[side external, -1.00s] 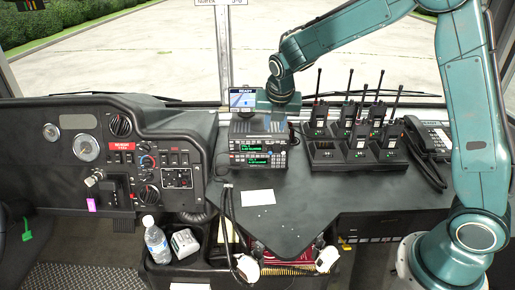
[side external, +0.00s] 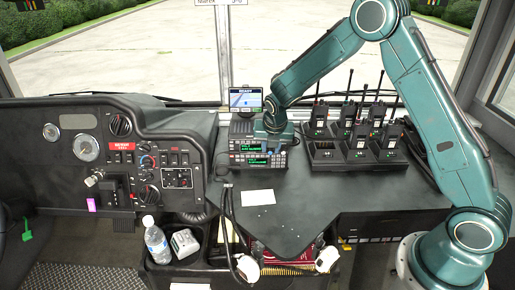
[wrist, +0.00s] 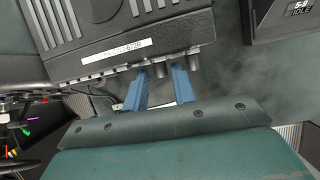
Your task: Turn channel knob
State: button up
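Two black radios with green displays are stacked on the dash; the upper radio (side external: 246,146) is partly hidden behind my gripper (side external: 270,149). In the wrist view I look down on a radio's ribbed dark top (wrist: 120,28) with a white label. Small dark knobs stick out from its front edge. One knob (wrist: 160,70) sits between the blue fingertips of my gripper (wrist: 160,76), with a gap showing between fingers and knob. Another knob (wrist: 191,66) is just right of the right finger. Which knob is the channel knob I cannot tell.
A small screen reading READY (side external: 245,100) stands behind the radios. A charger rack (side external: 352,150) with several handheld radios is to the right. Coiled cords hang at the desk's front left.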

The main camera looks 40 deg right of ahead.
jog(key=shift+w+f, duration=0.1)
jog(key=shift+f, duration=0.15)
jog(key=shift+c, duration=0.3)
grip_shut()
jog(key=shift+d, duration=0.1)
jog(key=shift+s+d+f+m+t+y, duration=0.1)
jog(key=shift+s+d+m+t+y, duration=0.05)
jog(key=shift+t+y, duration=0.35)
jog(key=shift+s+d+m+t+y, duration=0.15)
jog(key=shift+t+y, duration=0.35)
jog(key=shift+s+t+y, duration=0.1)
jog(key=shift+t+y, duration=0.4)
jog(key=shift+t, duration=0.1)
